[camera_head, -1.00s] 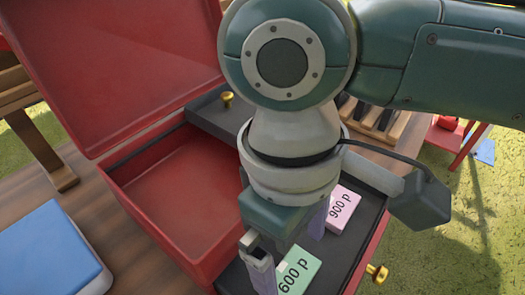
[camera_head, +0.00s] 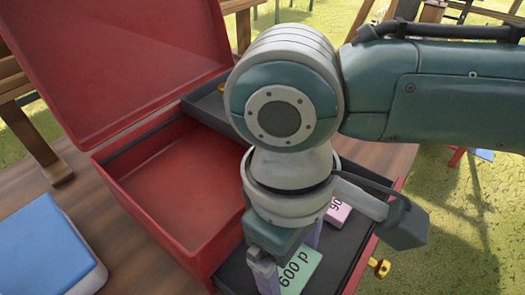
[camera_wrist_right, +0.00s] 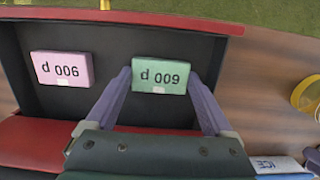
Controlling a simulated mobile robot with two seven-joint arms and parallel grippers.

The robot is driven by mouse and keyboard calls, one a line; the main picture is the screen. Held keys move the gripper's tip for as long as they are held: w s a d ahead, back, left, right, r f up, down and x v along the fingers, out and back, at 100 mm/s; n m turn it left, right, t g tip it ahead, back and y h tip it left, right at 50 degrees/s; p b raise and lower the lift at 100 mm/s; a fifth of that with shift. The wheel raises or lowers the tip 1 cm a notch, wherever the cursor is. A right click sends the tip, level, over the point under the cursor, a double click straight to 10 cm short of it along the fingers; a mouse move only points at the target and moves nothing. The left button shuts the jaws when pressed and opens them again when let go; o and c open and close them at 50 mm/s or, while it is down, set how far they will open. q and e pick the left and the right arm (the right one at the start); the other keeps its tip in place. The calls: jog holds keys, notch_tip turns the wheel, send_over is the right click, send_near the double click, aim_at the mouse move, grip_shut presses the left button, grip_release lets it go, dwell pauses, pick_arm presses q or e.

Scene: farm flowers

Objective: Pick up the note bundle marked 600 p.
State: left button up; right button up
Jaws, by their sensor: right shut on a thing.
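The green note bundle marked 600 p (camera_head: 298,272) is in the dark tray (camera_head: 235,272) of the red box. It also shows in the right wrist view (camera_wrist_right: 161,76), its text upside down. My right gripper (camera_head: 291,258) is shut on this bundle, one pale purple finger on each side; it shows in the wrist view too (camera_wrist_right: 160,84). I cannot tell whether the bundle is clear of the tray floor. The pink bundle marked 900 p (camera_wrist_right: 62,68) lies apart in the same tray, partly hidden by my wrist in the head view (camera_head: 336,210).
The red box's compartment (camera_head: 185,180) beside the tray looks empty, and its lid (camera_head: 110,65) stands open. A blue and white block (camera_head: 45,255) lies on the wooden table at left. The tray's red front edge has a brass knob (camera_head: 380,267).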

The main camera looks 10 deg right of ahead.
jog(key=shift+c, duration=1)
